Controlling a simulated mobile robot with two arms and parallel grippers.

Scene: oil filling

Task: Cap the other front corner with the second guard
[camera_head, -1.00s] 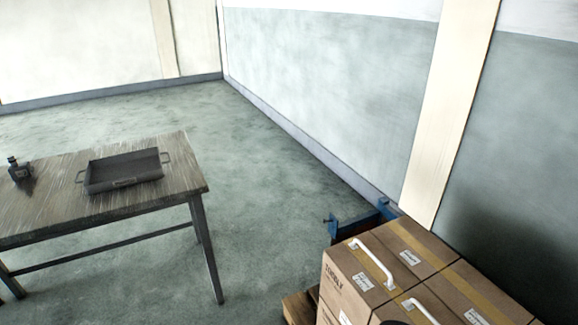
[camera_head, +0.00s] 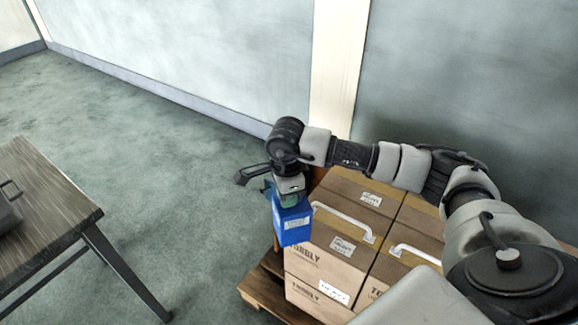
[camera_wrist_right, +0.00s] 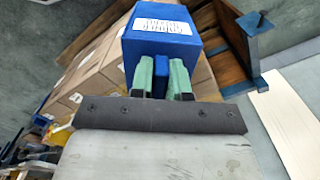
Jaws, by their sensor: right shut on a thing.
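My right gripper (camera_head: 286,192) is shut on a blue guard (camera_head: 293,224) with a white label. It holds the guard at the near-left part of the stack of cardboard boxes (camera_head: 318,265), in front of the upper left corner. I cannot tell whether the guard touches the boxes. In the right wrist view, the green fingers (camera_wrist_right: 162,78) pinch a tab of the blue guard (camera_wrist_right: 160,35). A small blue piece (camera_wrist_right: 42,121) shows at the far left of that view, too small to identify. My left gripper is not in view.
The boxes stand on a wooden pallet (camera_head: 262,287) and carry white handles (camera_head: 343,220). A wooden table (camera_head: 50,205) stands at the left with part of a dark tray (camera_head: 8,210). Floor between them is clear. A blue metal frame (camera_wrist_right: 254,42) shows beside the boxes.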

